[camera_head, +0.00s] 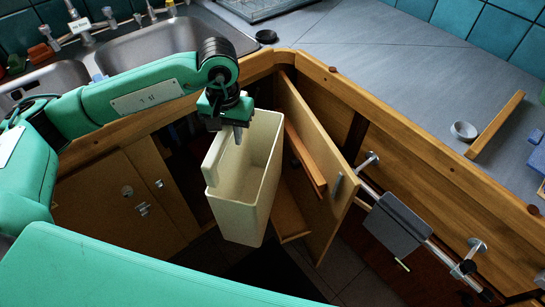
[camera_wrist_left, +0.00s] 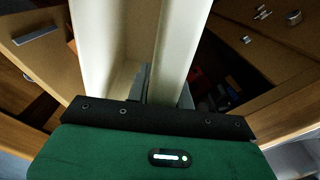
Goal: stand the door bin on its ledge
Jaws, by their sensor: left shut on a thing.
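The door bin (camera_head: 240,180) is a cream, open-topped, deep box. My left gripper (camera_head: 238,135) is shut on its upper rim wall and holds it in the air in front of the open corner cupboard. The bin hangs roughly upright, slightly tilted, left of the open door (camera_head: 318,205). A wooden ledge (camera_head: 305,158) runs along the door's inner face, to the right of the bin and apart from it. A lower ledge (camera_head: 289,216) is partly hidden by the bin. In the left wrist view the bin's pale walls (camera_wrist_left: 176,45) rise from the gripper. My right gripper is out of view.
A metal rail with a grey item (camera_head: 398,225) over it runs along the right cabinet front. The wooden counter edge (camera_head: 400,130) surrounds the opening. A small metal bowl (camera_head: 463,131) and a wooden strip (camera_head: 496,124) lie on the counter. A sink (camera_head: 170,45) stands behind my left arm.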

